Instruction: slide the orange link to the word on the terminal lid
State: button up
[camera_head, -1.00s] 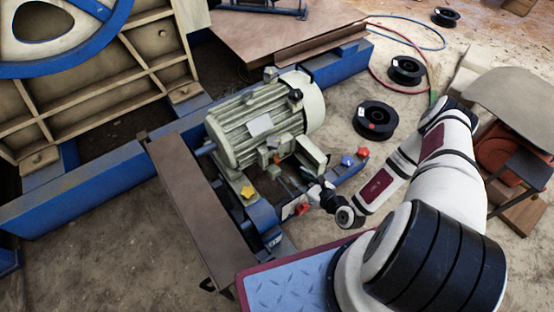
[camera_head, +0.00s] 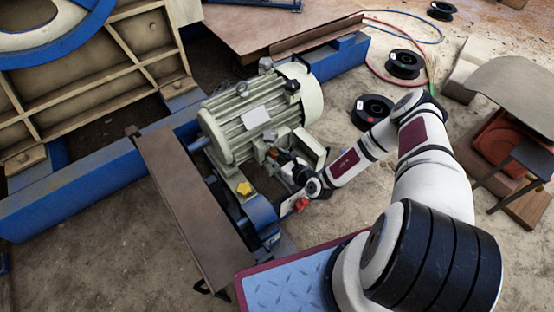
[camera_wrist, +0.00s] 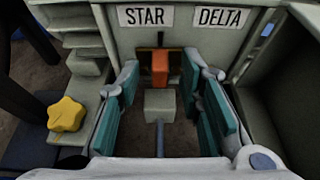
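The orange link (camera_wrist: 160,68) stands upright below the labels on the motor's terminal box, seen in the wrist view. The black-on-white word STAR (camera_wrist: 146,17) is above it to the left and DELTA (camera_wrist: 220,17) above it to the right. My gripper (camera_wrist: 160,80) is open, its teal finger pads on either side of the link with gaps showing. A small grey block (camera_wrist: 160,103) is between the fingers, nearer the camera. In the head view, my gripper (camera_head: 284,161) is at the motor's terminal box, with its fingers largely hidden. I cannot read a word on a separate lid.
The grey motor (camera_head: 255,120) stands beside a long brown plate (camera_head: 190,200).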

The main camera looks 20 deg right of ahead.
jog(key=shift+w+a+f, duration=0.1)
jog(key=shift+w, duration=0.15)
grip_shut()
jog(key=shift+w+d, duration=0.2)
jog(key=shift+d, duration=0.5)
jog(key=shift+w+d, duration=0.25)
jog(key=shift+d, duration=0.5)
jog(key=shift+w+d, duration=0.2)
jog(key=shift+d, duration=0.5)
grip_release()
